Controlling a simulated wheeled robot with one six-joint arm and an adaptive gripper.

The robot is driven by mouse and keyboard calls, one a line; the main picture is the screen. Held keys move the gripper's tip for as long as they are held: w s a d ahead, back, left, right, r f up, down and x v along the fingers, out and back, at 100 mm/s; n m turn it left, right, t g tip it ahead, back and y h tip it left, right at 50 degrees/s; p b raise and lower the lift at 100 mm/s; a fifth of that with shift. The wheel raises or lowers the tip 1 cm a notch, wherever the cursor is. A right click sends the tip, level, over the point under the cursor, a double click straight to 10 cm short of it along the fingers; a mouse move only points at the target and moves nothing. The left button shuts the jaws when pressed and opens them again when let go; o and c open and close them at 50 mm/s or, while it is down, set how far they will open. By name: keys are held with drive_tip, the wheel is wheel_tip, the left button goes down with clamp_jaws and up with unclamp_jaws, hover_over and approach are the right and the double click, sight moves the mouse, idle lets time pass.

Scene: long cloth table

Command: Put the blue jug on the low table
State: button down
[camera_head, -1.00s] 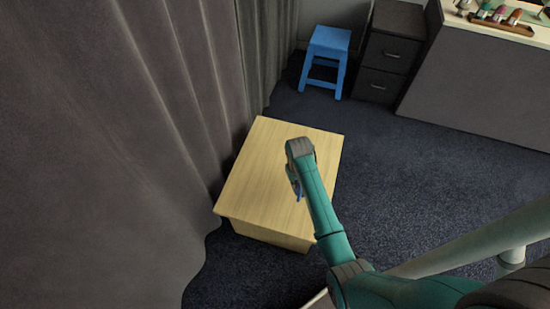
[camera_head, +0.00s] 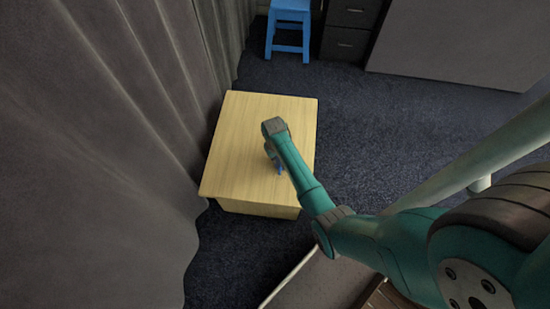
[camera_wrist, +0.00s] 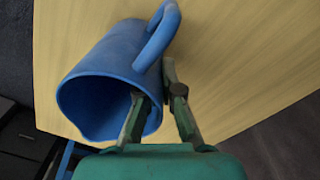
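The blue jug (camera_wrist: 108,62) fills the upper left of the wrist view, its open mouth turned toward my wrist and its handle at upper right. My gripper (camera_wrist: 156,84) has one finger inside the mouth and the other outside the wall, with the jug's wall pinched between them. The low table (camera_wrist: 235,60) lies behind the jug. In the head view, the low wooden table (camera_head: 232,150) stands beside the curtain, and my arm reaches over its top. Only a bit of the blue jug (camera_head: 279,169) shows there. I cannot tell whether the jug touches the table.
A grey curtain (camera_head: 110,130) hangs close along the table's left side. A blue stool (camera_head: 288,30) and a dark drawer cabinet (camera_head: 347,30) stand at the back. Dark carpet (camera_head: 400,125) is open to the right of the table. The tabletop around the jug looks clear.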

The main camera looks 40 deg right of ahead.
drive_tip(key=shift+f, duration=0.15)
drive_tip(key=c, duration=1.3)
unclamp_jaws()
wheel_tip(320, 180, up, 12)
drive_tip(key=shift+a+r, duration=0.1)
